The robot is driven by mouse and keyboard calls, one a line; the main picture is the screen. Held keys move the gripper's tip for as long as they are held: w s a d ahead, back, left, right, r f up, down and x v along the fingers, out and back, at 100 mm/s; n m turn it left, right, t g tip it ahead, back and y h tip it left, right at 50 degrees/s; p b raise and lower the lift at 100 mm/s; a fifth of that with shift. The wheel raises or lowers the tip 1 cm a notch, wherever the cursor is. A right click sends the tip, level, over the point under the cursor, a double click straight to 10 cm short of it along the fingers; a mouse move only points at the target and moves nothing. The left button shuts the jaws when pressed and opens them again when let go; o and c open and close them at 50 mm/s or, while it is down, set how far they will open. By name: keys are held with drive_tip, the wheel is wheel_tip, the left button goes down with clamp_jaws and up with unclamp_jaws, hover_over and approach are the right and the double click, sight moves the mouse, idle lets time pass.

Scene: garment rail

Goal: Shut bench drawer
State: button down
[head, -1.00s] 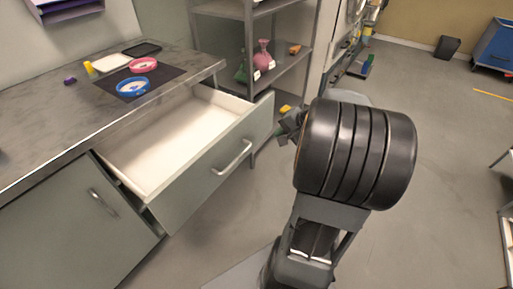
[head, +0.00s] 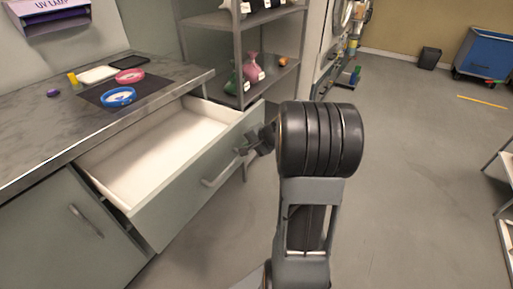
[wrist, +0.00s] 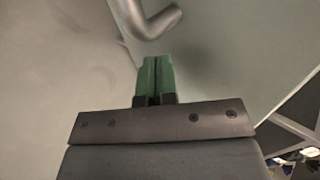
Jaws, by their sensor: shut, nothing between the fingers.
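The bench drawer (head: 190,185) stands pulled out from under the worktop in the head view, with a pale, empty interior. Its front is grey-green with a metal bar handle (head: 221,168). My gripper (head: 246,149) is in front of the right part of the drawer front, near the handle's right end. In the wrist view the green fingertips of my gripper (wrist: 155,72) are together with nothing between them. The end of the handle (wrist: 150,18) shows just beyond them against the drawer front (wrist: 220,50). I cannot tell whether the fingertips touch the drawer front.
The bench worktop (head: 40,118) holds a blue dish (head: 118,97), a pink dish (head: 130,76) and trays on a dark mat. A cupboard door (head: 60,235) is below, left of the drawer. A shelf rack (head: 238,60) stands behind. The floor at right is open.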

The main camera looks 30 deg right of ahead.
drive_tip(key=shift+w+a, duration=0.2)
drive_tip(key=shift+w, duration=0.15)
